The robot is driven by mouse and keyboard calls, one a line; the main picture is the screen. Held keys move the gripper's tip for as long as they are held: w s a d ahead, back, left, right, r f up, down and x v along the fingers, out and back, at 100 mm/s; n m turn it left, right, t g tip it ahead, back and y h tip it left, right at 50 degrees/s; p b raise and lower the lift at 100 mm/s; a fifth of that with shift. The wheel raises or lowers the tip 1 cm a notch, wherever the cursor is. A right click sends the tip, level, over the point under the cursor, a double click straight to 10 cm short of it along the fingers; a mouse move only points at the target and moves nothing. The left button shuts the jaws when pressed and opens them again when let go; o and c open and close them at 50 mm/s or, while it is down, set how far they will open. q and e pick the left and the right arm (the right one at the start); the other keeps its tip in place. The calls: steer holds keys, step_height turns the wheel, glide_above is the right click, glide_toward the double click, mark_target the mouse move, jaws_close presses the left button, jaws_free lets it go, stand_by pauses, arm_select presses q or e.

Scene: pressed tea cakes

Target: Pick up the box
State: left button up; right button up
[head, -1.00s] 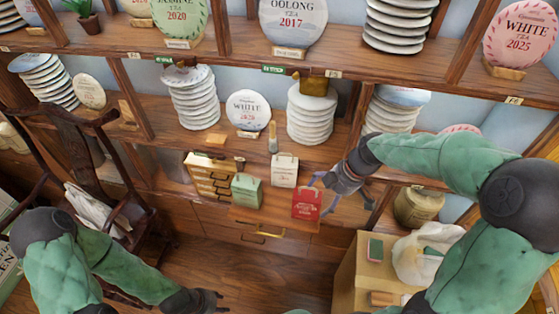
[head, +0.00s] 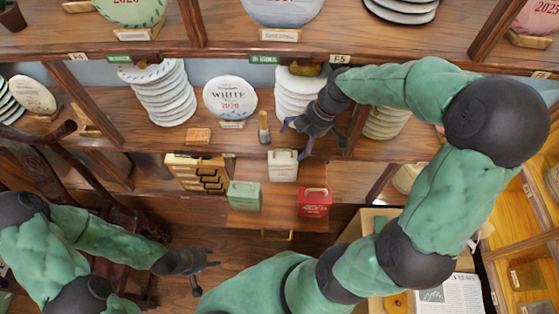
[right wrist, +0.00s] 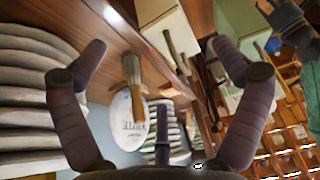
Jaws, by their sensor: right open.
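Three small boxes with top handles stand on a pulled-out wooden board: a green box (head: 244,196), a white box (head: 283,166) and a red box (head: 314,203). My right gripper (head: 297,139) is open and empty above and behind the white box, near the brush and a stack of tea cakes. In the right wrist view its fingers (right wrist: 158,48) are spread, with a brush (right wrist: 133,78) beyond them. A pale boxy shape (right wrist: 170,38) there may be the white box. My left gripper (head: 202,270) is open and empty, low at the left, away from the boxes.
Stacked tea cakes (head: 160,95) and a white tea cake disc (head: 231,98) stand on the shelf behind. The brush (head: 263,128) stands at the shelf edge. A small drawer chest (head: 197,174) is left of the boxes. A dark wooden chair is at the left.

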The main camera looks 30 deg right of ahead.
mark_target(287, 154)
steer(key=x, duration=1)
steer(key=shift+a+b, duration=0.2)
steer(key=shift+b, duration=0.1)
steer(key=shift+r, duration=0.1)
steer(key=c, duration=1.4)
steer(key=shift+r, duration=0.1)
